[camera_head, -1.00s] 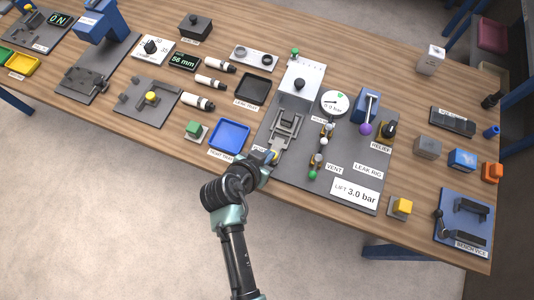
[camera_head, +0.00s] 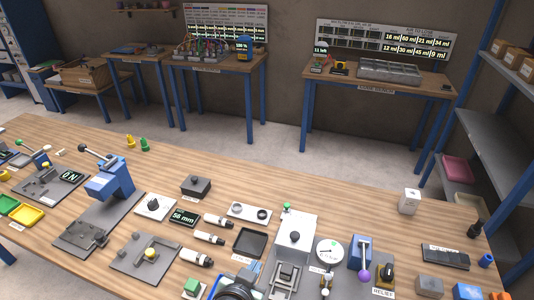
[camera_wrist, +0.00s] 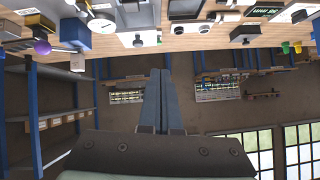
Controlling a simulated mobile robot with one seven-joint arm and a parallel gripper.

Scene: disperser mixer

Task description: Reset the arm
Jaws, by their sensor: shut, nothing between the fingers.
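My gripper (camera_wrist: 160,75) shows in the wrist view with its two dark fingers shut together and nothing between them. The fingers point out toward the room, clear of the table and of any object. The wrist view is upside down, with the workbench along its top edge. In the head view only a dark rounded part of my arm shows at the bottom edge, in front of the leak rig; the gripper itself is not seen there.
The long wooden workbench (camera_head: 85,146) holds a blue press (camera_head: 112,180), a black tray (camera_head: 250,243), a dial gauge (camera_head: 330,252) and a purple-knobbed lever (camera_head: 364,275). Side tables stand against the back wall, with shelving (camera_head: 497,140) at the right. Floor between is clear.

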